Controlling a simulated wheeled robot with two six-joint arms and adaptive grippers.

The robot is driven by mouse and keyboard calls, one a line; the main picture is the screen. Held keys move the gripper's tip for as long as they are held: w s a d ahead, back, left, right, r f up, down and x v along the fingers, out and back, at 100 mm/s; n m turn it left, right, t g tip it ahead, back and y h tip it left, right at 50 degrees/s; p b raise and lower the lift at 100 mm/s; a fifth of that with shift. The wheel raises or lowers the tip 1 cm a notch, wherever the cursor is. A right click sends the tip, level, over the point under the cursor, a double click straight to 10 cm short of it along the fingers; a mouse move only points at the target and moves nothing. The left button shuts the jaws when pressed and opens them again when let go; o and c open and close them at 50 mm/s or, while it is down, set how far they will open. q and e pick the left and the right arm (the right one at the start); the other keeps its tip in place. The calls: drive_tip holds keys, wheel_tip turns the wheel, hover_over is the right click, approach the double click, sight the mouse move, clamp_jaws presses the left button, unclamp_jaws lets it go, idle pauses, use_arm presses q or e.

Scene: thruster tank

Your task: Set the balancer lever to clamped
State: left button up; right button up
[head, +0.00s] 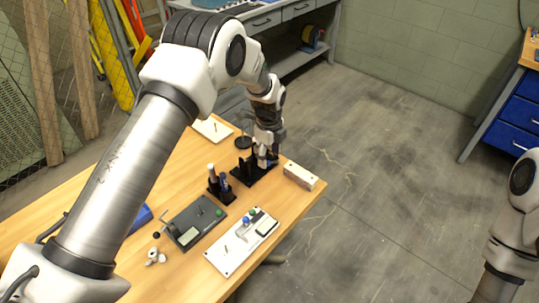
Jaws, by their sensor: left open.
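My left gripper (264,161) is small in the head view and points down over a black fixture (246,178) near the table's far right edge. It is open. The gripper and wrist cover much of this fixture, and I cannot tell whether they touch it. No lever can be made out clearly there, so I cannot tell which device is the balancer or how its lever is set. My right gripper is out of view; only part of my right arm shows at the right edge.
On the wooden table (180,165) are a dark grey panel (183,215), a white panel (222,258), a black holder (221,196) with upright cylinders, a white block (300,176) and a white plate (211,128). Open floor lies to the right.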

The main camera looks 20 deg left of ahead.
sight(273, 162)
use_arm(q)
drive_tip(key=f, duration=0.2)
drive_tip(key=w+f, duration=0.1)
drive_tip(key=shift+a+f, duration=0.2)
drive_tip(key=shift+a, duration=0.05)
drive_tip(key=shift+s+d+r, duration=0.15)
drive_tip(key=shift+s+r, duration=0.1)
clamp_jaws()
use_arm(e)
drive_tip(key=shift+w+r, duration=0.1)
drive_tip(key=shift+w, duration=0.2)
use_arm(q)
drive_tip(key=shift+s, duration=0.1)
